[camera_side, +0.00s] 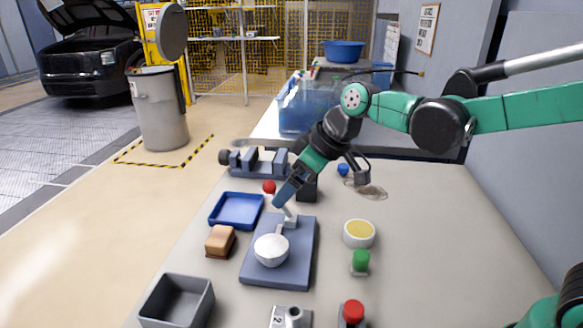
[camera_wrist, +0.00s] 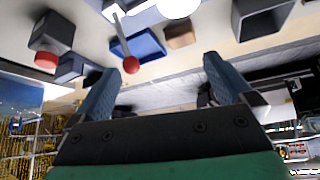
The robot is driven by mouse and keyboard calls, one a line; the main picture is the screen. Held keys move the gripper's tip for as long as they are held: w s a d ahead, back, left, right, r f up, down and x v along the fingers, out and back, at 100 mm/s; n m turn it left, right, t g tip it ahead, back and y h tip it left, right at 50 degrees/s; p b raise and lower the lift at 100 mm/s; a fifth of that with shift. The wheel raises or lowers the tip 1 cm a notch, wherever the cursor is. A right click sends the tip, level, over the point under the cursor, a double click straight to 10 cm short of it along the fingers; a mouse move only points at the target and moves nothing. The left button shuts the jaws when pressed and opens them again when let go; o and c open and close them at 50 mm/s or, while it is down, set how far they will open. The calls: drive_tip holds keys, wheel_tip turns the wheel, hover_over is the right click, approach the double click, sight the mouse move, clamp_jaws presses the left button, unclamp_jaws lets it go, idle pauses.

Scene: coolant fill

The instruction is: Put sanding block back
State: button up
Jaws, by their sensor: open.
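The sanding block (camera_side: 220,241), a small brown block with a darker base, lies on the table. It sits just in front of the blue tray (camera_side: 236,210) and left of the slate-blue board, outside the tray. In the wrist view the block (camera_wrist: 180,36) shows beyond my fingers, beside the blue tray (camera_wrist: 150,42). My gripper (camera_side: 282,203) hangs tilted above the back of the board, right of the tray and away from the block. In the wrist view my gripper (camera_wrist: 160,78) has its fingers spread wide with nothing held between them.
A white bowl-like thing (camera_side: 271,251) is on the slate board (camera_side: 303,265). A grey bin (camera_side: 178,300) stands at the front left. A vise (camera_side: 255,162) and a red ball (camera_side: 269,187) are near my gripper. A yellow-topped tub (camera_side: 359,234) stands right. Table right of it is clear.

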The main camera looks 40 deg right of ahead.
drive_tip(key=s+d+f+m+t+h, duration=0.1)
drive_tip(key=s+d+m+h, duration=0.2)
drive_tip(key=s, duration=0.7)
drive_tip(key=d+m, duration=0.2)
drive_tip(key=d, duration=0.1)
drive_tip(key=shift+s+d+m+t, duration=0.2)
drive_tip(key=shift+s+m+t, duration=0.1)
drive_tip(key=shift+m, duration=0.1)
